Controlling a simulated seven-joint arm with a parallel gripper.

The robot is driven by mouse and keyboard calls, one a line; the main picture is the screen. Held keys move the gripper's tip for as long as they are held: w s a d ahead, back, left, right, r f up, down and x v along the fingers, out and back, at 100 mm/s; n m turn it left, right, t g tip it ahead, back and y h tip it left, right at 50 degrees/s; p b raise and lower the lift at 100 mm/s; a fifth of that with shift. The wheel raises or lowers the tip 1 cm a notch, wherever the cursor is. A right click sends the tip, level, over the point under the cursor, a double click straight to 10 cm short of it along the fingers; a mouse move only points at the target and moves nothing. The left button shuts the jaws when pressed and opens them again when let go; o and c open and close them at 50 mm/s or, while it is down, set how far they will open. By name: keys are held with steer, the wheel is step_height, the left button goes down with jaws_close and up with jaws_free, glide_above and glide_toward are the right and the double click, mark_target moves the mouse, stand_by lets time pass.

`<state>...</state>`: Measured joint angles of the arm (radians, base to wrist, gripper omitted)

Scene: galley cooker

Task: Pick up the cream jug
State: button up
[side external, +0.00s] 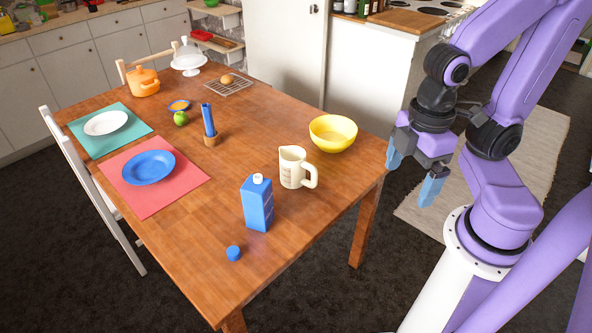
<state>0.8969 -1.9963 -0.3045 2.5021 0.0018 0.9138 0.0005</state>
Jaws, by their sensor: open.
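The cream jug (292,168) stands upright near the right edge of the wooden table, between the blue carton and the yellow bowl. Its handle points right, toward my arm. Faint markings show on its side. My gripper (412,172) is open and empty, with its blue fingers pointing down. It hangs to the right of the table's edge, apart from the jug.
A yellow bowl (333,134) stands behind the jug, and a blue carton (257,204) with a white cap stands in front. A blue cap (233,253) lies near the table's front. Plates on mats, an orange pot (144,82) and a green apple (181,118) are farther left.

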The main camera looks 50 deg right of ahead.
steer(key=shift+c, duration=0.4)
steer(key=m, duration=3)
glide_above(308, 183)
step_height(308, 183, down, 10)
steer(key=f, duration=1.2)
steer(key=shift+s+d, duration=0.1)
steer(key=shift+d, duration=0.25)
steer(key=shift+a+f, duration=0.15)
steer(key=shift+f, duration=1.25)
steer(key=shift+a+f, duration=0.15)
steer(key=shift+f, duration=1.2)
